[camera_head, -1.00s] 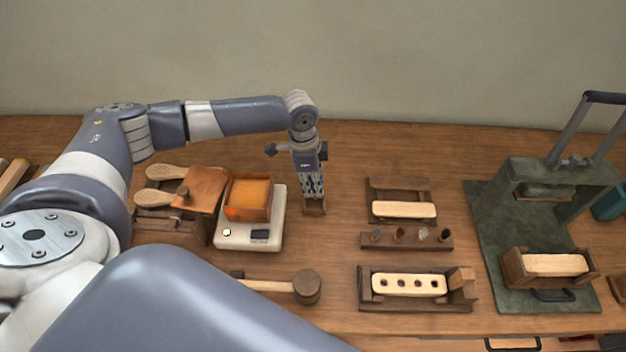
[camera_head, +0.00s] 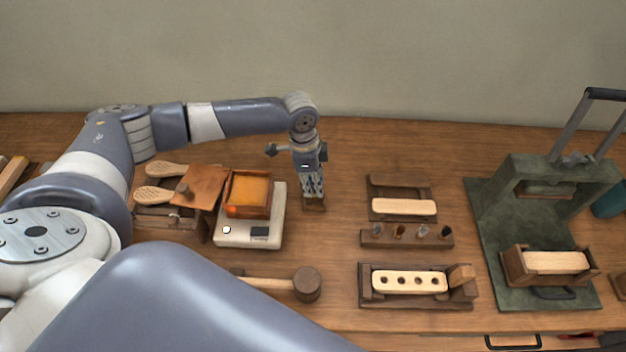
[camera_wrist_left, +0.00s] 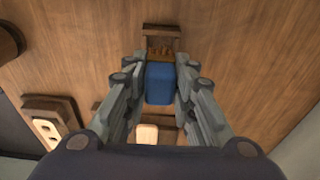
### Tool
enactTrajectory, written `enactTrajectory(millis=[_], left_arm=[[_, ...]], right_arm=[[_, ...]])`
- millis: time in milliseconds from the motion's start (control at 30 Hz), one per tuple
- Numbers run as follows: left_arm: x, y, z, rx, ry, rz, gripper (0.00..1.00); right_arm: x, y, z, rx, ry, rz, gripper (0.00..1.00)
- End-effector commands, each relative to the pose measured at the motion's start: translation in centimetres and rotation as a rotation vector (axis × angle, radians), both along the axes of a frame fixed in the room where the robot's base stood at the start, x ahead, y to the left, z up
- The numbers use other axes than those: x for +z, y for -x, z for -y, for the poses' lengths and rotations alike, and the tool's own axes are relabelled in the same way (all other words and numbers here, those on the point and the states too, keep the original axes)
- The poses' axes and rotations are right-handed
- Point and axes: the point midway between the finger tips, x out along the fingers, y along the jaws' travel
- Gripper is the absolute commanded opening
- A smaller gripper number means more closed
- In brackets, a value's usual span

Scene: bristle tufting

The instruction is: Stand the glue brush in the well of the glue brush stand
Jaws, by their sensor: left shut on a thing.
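My left gripper (camera_head: 313,190) points down at the middle of the bench, its fingers shut on the glue brush. In the left wrist view the brush's blue handle (camera_wrist_left: 159,83) sits between the two finger pads. A small dark wooden block, which looks like the glue brush stand (camera_head: 314,205), is right below the fingertips. In the left wrist view the stand (camera_wrist_left: 161,34) shows just beyond the blue handle. The brush's lower end and the well are hidden, so I cannot tell whether the brush is in the well. My right gripper is not in view.
To the left are a scale (camera_head: 235,232) with an orange-filled tray and a wooden mallet (camera_head: 305,284). To the right are a tuft rack (camera_head: 375,243), a drilled block in a holder (camera_head: 408,282) and a green press (camera_head: 492,262). Bare bench lies behind the gripper.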

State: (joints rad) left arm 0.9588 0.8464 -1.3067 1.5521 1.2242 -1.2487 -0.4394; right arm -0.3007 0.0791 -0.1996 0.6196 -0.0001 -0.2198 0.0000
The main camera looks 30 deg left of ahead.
Motion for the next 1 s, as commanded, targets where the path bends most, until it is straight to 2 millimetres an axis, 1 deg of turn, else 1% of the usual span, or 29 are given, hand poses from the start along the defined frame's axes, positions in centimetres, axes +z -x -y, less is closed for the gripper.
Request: enactTrajectory(millis=[1000], left_arm=[[-3.1,0.0,0.0,0.001,0.000,0.000,0.05]], right_arm=[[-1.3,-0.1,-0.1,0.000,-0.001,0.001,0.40]])
